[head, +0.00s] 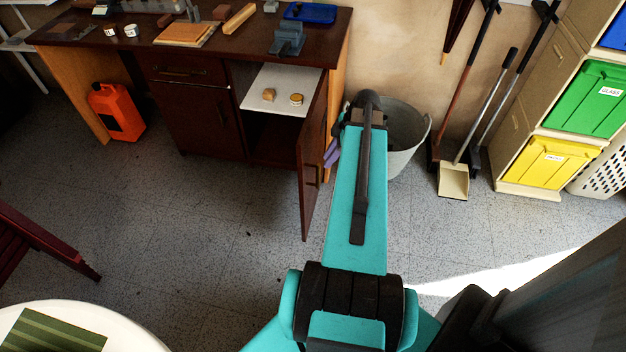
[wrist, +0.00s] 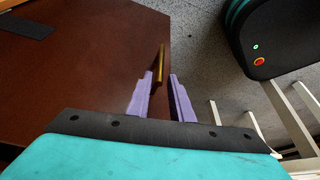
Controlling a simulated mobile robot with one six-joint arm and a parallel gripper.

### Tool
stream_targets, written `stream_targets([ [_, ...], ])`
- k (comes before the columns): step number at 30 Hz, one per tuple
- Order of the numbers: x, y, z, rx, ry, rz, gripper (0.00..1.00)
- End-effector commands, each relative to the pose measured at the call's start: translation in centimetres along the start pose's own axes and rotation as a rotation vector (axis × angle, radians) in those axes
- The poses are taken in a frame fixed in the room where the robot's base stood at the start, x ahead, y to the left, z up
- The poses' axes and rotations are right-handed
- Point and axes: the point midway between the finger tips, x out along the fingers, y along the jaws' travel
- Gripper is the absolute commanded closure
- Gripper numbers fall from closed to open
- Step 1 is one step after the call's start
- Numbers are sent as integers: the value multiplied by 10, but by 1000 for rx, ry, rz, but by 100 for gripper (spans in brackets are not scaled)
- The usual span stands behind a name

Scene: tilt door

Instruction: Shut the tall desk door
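The tall desk door (head: 311,165) is dark brown and stands open at the right side of the desk (head: 190,115). My gripper (head: 331,152) is on the door's right side in the head view, partly hidden by my arm. In the wrist view a brown panel (wrist: 90,60), which looks like the door, fills the left, with a brass handle (wrist: 160,65) near its edge. My gripper (wrist: 162,92) shows there with its two purple fingers apart and nothing between them. The fingertips are close to the handle; I cannot tell whether they touch.
The open compartment has a white shelf (head: 270,92) with small items. A grey bucket (head: 405,140) stands close behind my arm, right of the desk. An orange canister (head: 117,112) is under the desk. The floor (head: 220,220) left of the door is clear.

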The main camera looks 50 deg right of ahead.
Motion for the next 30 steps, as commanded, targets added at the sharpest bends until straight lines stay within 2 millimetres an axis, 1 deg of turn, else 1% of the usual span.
stream_targets([
  [8,17,0,-1,-1,0,-1,80],
  [30,98,0,-1,-2,0,-3,80],
])
